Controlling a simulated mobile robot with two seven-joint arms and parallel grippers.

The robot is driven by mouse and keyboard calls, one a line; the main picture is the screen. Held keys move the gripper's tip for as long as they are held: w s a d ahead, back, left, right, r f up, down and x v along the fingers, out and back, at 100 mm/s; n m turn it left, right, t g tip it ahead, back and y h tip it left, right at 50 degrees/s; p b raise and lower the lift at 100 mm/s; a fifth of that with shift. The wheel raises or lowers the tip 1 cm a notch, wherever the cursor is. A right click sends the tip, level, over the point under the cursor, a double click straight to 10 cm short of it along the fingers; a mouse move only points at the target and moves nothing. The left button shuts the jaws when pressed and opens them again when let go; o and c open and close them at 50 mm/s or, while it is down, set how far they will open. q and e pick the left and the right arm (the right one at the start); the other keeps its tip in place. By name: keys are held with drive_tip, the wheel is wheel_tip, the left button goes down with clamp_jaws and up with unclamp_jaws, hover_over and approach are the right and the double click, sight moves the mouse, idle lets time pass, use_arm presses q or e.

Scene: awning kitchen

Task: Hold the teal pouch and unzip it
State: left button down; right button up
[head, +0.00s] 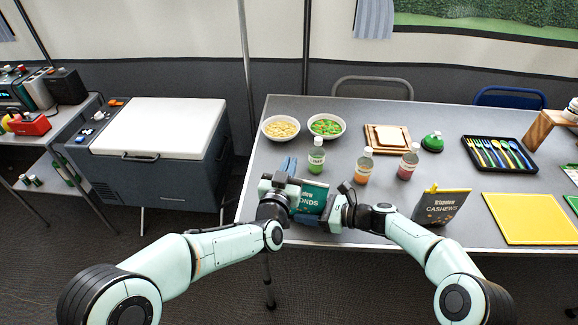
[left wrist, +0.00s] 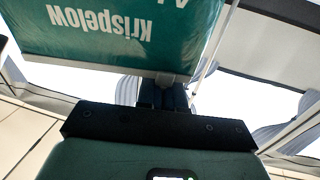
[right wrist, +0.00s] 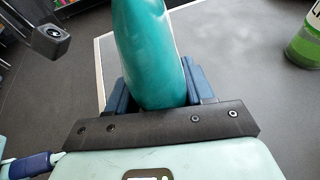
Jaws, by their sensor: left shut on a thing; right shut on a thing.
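The teal pouch (head: 312,197), with white lettering, is held between my two grippers at the table's front edge. In the left wrist view the pouch (left wrist: 120,35) shows its front with the lettering upside down. My left gripper (head: 289,178) is shut at the pouch's top edge; its fingers (left wrist: 165,93) hide what they pinch, and I cannot make out a zip slider. My right gripper (head: 336,208) is shut around the pouch's body from the side. In the right wrist view the pouch (right wrist: 152,50) stands edge-on between the blue fingers.
A dark cashews pouch (head: 441,208) stands to the right, near a yellow mat (head: 530,218). A green bottle (head: 316,157) is close behind the pouch; an orange bottle (head: 363,167) and a red bottle (head: 408,163) stand farther right. Two bowls (head: 281,127) (head: 326,126) are at the back.

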idle(0.4)
use_arm(q)
drive_tip(key=s+d, duration=0.1)
drive_tip(key=d, duration=0.7)
drive_tip(key=shift+s+d, duration=0.25)
drive_tip(key=shift+d, duration=0.15)
drive_tip(key=c, duration=1.3)
unclamp_jaws()
use_arm(e)
drive_tip(key=shift+a, duration=0.1)
use_arm(q)
drive_tip(key=shift+o, duration=0.2)
drive_tip(key=s+a, duration=0.2)
drive_tip(key=s, duration=1)
